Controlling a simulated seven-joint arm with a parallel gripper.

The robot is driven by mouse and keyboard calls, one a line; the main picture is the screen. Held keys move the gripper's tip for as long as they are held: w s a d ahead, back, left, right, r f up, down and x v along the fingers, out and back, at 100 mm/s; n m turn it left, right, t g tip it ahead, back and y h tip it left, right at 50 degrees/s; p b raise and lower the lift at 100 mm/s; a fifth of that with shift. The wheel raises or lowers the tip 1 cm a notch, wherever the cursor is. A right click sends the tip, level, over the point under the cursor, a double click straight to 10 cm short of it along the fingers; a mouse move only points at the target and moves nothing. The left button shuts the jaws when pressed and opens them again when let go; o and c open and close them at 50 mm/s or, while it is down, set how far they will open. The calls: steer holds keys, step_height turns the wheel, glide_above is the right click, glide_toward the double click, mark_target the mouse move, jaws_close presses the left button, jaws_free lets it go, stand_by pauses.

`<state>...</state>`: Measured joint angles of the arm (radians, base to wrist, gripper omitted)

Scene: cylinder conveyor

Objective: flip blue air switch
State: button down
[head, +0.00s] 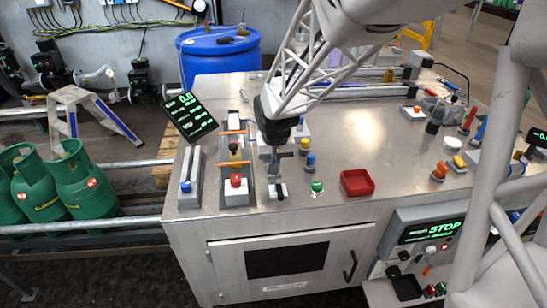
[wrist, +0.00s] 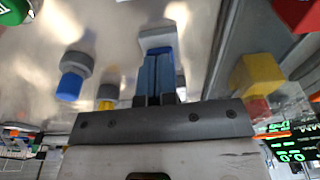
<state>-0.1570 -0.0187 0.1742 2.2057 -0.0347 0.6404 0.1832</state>
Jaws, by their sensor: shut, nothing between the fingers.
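My gripper (head: 277,150) points down over the left part of the metal bench, and its fingers are shut and empty.
A blue knob (head: 310,159) and a green button (head: 317,187) stand to the right. A red button (head: 236,181) and a blue-knobbed slider (head: 186,187) stand to the left. A red tray (head: 357,182) lies near the front edge. Bare bench (head: 350,130) lies beyond it.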

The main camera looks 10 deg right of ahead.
steer(key=shift+s+f, duration=0.2)
steer(key=shift+f, duration=0.25)
steer(key=shift+s+f, duration=0.2)
steer(key=shift+f, duration=0.25)
steer(key=shift+w+r, duration=0.1)
steer(key=shift+w, duration=0.15)
steer(key=shift+w+r, duration=0.3)
steer(key=shift+w, duration=0.35)
steer(key=shift+r, duration=0.5)
step_height(320, 180, up, 14)
steer(key=s, duration=0.1)
steer(key=shift+s, duration=0.35)
